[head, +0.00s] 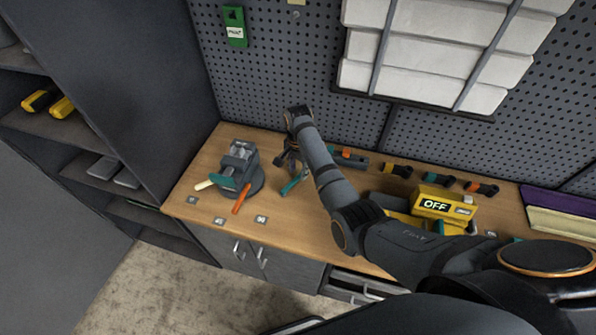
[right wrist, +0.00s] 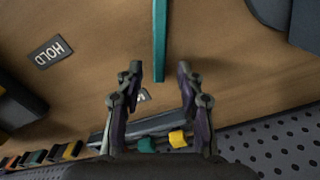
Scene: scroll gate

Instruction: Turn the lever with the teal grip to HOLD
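A dark device (head: 238,168) on the left of the bench carries cream, teal and orange handles. Just right of it, a separate-looking teal bar (head: 295,182) lies beside my right gripper (head: 286,158); I cannot tell what its far end joins. In the right wrist view a teal bar (right wrist: 159,40) runs down from the top edge, its end between the fingertips. My right gripper (right wrist: 160,74) is open there, with a gap on both sides of the bar. A dark HOLD label (right wrist: 52,52) lies on the wood to the left. My left gripper is out of view.
Small labels (head: 219,221) lie along the bench front. A yellow box reading OFF (head: 436,203) stands to the right. Several dark-and-coloured tools (head: 397,171) lie near the pegboard (head: 265,80). My right arm hides part of the bench middle.

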